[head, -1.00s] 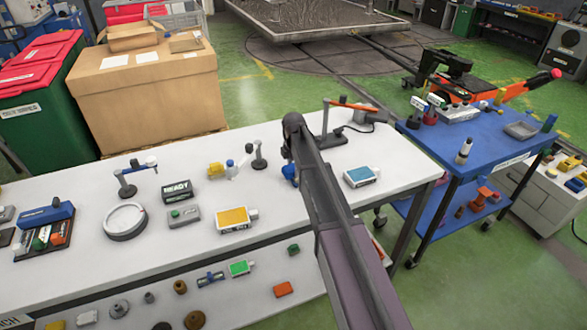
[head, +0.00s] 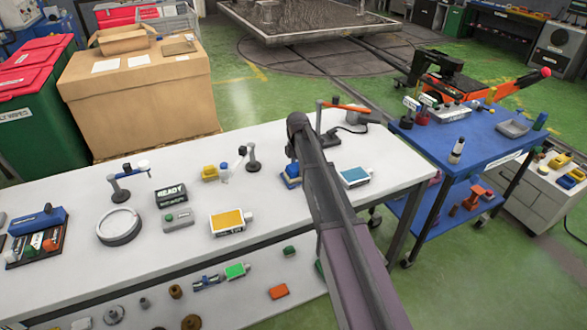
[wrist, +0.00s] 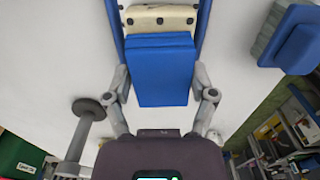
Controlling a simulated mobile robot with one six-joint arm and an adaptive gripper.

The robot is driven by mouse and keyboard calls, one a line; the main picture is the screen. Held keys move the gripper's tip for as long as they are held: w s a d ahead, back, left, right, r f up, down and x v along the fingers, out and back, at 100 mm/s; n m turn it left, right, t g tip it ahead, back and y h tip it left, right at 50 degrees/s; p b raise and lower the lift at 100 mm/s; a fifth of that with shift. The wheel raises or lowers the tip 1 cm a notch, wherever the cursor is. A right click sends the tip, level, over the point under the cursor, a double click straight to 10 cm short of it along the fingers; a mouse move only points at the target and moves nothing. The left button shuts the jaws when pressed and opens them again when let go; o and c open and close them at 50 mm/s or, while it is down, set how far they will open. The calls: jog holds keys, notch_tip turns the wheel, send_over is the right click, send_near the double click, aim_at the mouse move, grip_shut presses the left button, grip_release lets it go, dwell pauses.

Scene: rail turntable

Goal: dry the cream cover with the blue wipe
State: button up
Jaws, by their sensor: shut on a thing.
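In the wrist view my gripper (wrist: 161,80) is shut on a blue block-like wipe (wrist: 161,72), with a grey finger at each side of it. The cream cover (wrist: 160,18), with dark round spots, lies just beyond the wipe, between two blue side strips. The wipe overlaps its near edge in the picture; I cannot tell whether they touch. In the head view my own arm hides the gripper and the cover. A blue patch (head: 291,172) shows left of the arm over the white bench; I cannot tell which part it is.
The white bench (head: 75,192) carries a dark stand (head: 252,160), a yellow-topped box (head: 230,221), a READY display (head: 171,196) and a blue-topped box (head: 354,177). An orange-armed stand (head: 330,135) is behind my arm. A blue trolley (head: 470,135) stands to the right.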

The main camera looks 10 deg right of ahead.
aim_at(288, 169)
jog(key=shift+d+f, duration=0.1)
jog(key=shift+f, duration=0.05)
dwell(0.3)
jog(key=shift+s+a, duration=0.3)
jog(key=shift+a, duration=0.65)
jog(key=shift+s+a, duration=0.25)
jog(key=shift+a, duration=0.7)
jog(key=shift+r+p, duration=3)
jog(key=shift+r, duration=0.15)
jog(key=shift+r+p, duration=1.5)
